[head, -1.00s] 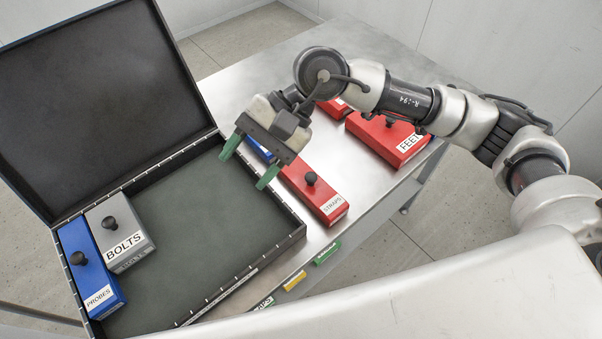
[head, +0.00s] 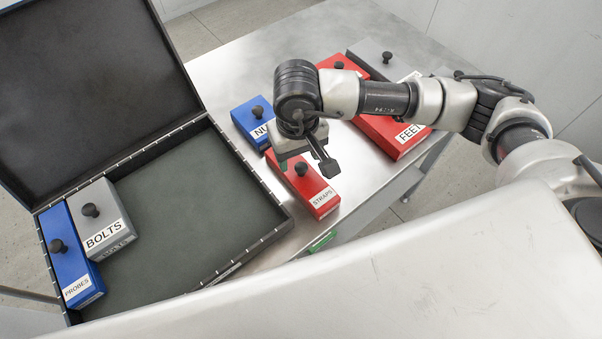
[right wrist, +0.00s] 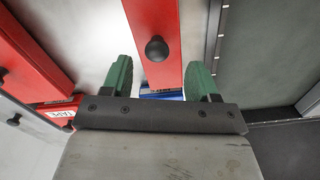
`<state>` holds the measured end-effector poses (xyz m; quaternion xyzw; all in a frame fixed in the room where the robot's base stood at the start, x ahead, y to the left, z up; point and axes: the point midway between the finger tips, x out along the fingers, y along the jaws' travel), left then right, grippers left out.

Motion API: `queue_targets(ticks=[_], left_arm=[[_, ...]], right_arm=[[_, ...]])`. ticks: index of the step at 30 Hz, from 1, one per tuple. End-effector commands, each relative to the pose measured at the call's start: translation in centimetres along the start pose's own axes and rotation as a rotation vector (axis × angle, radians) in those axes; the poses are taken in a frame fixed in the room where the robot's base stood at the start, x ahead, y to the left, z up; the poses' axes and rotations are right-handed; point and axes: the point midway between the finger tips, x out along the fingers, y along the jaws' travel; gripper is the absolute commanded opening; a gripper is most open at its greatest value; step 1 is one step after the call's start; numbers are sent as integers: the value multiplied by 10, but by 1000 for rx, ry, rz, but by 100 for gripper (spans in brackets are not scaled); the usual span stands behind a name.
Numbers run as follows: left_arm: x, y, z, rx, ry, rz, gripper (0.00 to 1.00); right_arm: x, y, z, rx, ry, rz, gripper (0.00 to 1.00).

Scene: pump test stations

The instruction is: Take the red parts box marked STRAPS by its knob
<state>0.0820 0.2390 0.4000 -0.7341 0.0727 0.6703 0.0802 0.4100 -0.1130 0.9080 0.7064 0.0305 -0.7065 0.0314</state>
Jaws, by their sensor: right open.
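The red STRAPS box (head: 317,192) lies on the metal table, just right of the open black case. Its black knob (head: 301,169) stands up from its top. My right gripper (head: 303,163) is above this box, pointing down, its fingers partly hidden by the wrist in the head view. In the right wrist view the open green fingers (right wrist: 160,72) are on either side of the red box (right wrist: 150,18), with the knob (right wrist: 156,48) between their lines, a little past the tips. They hold nothing. My left gripper is not in view.
The open case (head: 190,215) holds the blue PROBES box (head: 68,250) and grey BOLTS box (head: 108,222); the rest of its floor is clear. A blue box (head: 250,112) sits behind STRAPS. The red FEET box (head: 385,138), another red box (head: 345,66) and a grey box (head: 372,54) stand farther back.

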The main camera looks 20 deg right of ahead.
Motion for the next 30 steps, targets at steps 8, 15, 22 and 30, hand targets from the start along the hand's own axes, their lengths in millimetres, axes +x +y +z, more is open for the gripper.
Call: queue_targets(ticks=[8,15,22,30], left_arm=[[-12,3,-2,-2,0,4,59],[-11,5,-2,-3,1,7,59],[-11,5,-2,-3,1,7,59],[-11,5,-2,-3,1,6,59]], right_arm=[[35,4,5,2,-2,-1,60],[39,4,5,0,0,-1,60],[38,4,5,0,0,-1,29],[38,4,5,1,0,-2,1]])
